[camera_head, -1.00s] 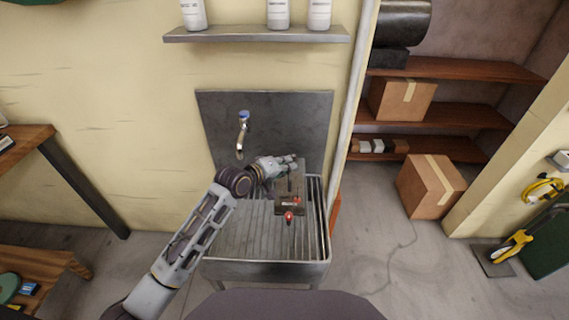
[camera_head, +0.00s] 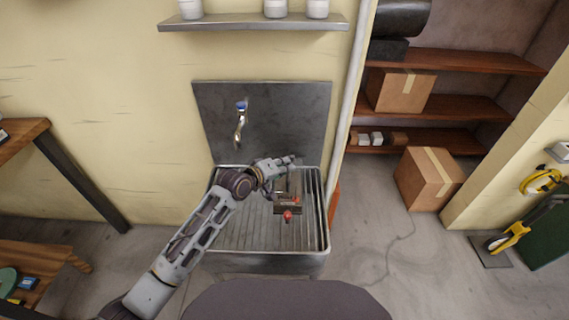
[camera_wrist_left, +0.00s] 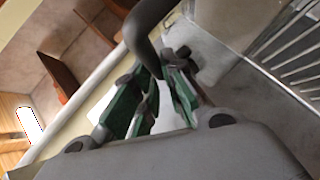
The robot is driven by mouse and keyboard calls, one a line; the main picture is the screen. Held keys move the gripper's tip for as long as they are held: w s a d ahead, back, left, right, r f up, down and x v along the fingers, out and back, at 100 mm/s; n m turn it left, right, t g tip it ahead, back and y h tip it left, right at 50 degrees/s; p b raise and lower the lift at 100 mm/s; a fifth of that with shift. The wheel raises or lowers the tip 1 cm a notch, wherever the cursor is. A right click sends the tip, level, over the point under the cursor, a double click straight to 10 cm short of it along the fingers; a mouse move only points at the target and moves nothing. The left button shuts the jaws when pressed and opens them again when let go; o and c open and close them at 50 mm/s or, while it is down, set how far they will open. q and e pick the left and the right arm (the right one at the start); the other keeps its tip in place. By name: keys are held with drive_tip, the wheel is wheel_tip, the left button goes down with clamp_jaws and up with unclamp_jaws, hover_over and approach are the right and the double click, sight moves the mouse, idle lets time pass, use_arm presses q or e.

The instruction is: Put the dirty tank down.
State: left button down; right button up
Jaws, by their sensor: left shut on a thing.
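The dirty tank (camera_head: 287,208) is a dark, brownish box with red fittings on its near side. In the head view it is over the right half of the ribbed metal basin (camera_head: 240,240), below the tap. I cannot tell whether its underside touches the ribs. My left gripper (camera_head: 288,162) is shut on the tank at its far upper end, and the arm hides part of it. In the left wrist view the green-padded fingers (camera_wrist_left: 160,95) are close together by a dark curved bar. My right gripper is not in view.
A tap (camera_head: 240,125) sticks out from the dark splash plate behind the basin, left of the gripper. A shelf (camera_head: 250,23) with white bottles is above. A pipe (camera_head: 350,100) runs down just right of the basin. The basin's left and front ribs are bare.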

use_arm(q)
drive_tip(key=shift+w+f, duration=0.1)
drive_tip(key=shift+f, duration=0.3)
drive_tip(key=c, duration=1.7)
unclamp_jaws()
drive_tip(key=shift+f, duration=0.25)
drive_tip(key=shift+c, duration=0.2)
drive_tip(key=shift+o, duration=1.3)
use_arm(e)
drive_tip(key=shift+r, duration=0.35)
